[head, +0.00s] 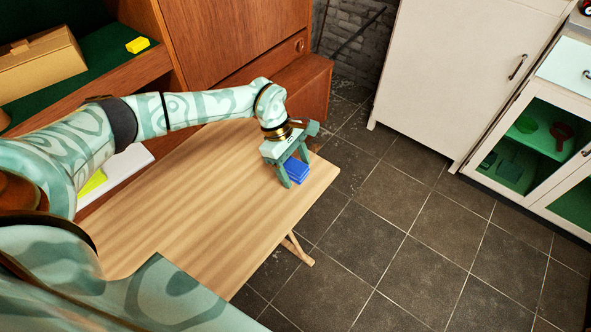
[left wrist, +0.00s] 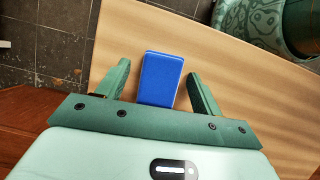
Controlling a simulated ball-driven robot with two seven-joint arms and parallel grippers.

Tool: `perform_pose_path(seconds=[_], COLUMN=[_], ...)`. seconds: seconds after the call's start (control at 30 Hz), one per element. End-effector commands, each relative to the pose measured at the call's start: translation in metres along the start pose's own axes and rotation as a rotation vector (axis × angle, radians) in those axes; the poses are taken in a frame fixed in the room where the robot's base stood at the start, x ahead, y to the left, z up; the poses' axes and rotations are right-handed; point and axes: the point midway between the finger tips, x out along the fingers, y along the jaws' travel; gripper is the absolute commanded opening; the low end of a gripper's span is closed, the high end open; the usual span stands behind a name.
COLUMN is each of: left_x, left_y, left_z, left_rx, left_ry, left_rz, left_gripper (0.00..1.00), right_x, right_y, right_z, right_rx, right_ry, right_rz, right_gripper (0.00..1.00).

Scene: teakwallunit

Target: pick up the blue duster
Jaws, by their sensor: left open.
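The blue duster (head: 297,169) is a small blue block on the wooden table, near its far right edge. My left gripper (head: 293,181) is over it, its two fingers pointing down at the table. In the left wrist view the blue duster (left wrist: 161,80) lies between the open fingers of the left gripper (left wrist: 163,80), with a gap on each side. The fingers do not appear to touch it. Part of the duster is hidden by the gripper in both views. My right gripper is not in view.
The wooden table (head: 200,190) is bare around the duster. A yellow block (head: 137,45) and a cardboard box (head: 40,66) stand on the green shelf at left. A white cabinet (head: 455,70) stands beyond the tiled floor (head: 390,220).

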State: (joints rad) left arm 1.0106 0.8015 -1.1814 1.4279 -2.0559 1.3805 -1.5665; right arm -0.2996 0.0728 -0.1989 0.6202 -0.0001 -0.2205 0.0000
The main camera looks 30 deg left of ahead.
Motion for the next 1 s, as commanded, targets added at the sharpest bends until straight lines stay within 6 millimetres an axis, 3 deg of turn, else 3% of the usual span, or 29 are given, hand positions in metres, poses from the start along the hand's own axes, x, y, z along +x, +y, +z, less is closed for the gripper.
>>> perform_pose_path(seconds=[0.1, 0.27, 0.3, 0.67, 0.9, 1.0], left_x=[-0.002, -0.002, -0.002, -0.006, -0.037, -0.053], left_y=[0.0, 0.0, 0.0, 0.0, 0.001, -0.015], left_z=[0.0, 0.0, 0.0, 0.002, 0.014, 0.019], left_rx=[0.0, 0.0, 0.0, 0.001, 0.004, 0.004], left_ry=[0.0, 0.0, 0.0, 0.001, 0.003, 0.003], left_rz=[0.001, 0.001, 0.001, 0.002, 0.007, 0.005], left_gripper=[0.66, 0.22, 0.18, 0.18, 0.18, 0.18], right_x=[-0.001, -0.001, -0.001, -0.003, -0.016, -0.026], right_y=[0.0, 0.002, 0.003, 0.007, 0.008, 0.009], right_z=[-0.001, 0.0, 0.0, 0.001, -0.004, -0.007], right_rx=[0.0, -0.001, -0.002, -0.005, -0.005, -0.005], right_ry=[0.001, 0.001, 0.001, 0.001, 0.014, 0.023], right_rz=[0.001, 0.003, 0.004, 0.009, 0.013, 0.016], right_gripper=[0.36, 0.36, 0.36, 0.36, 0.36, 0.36])
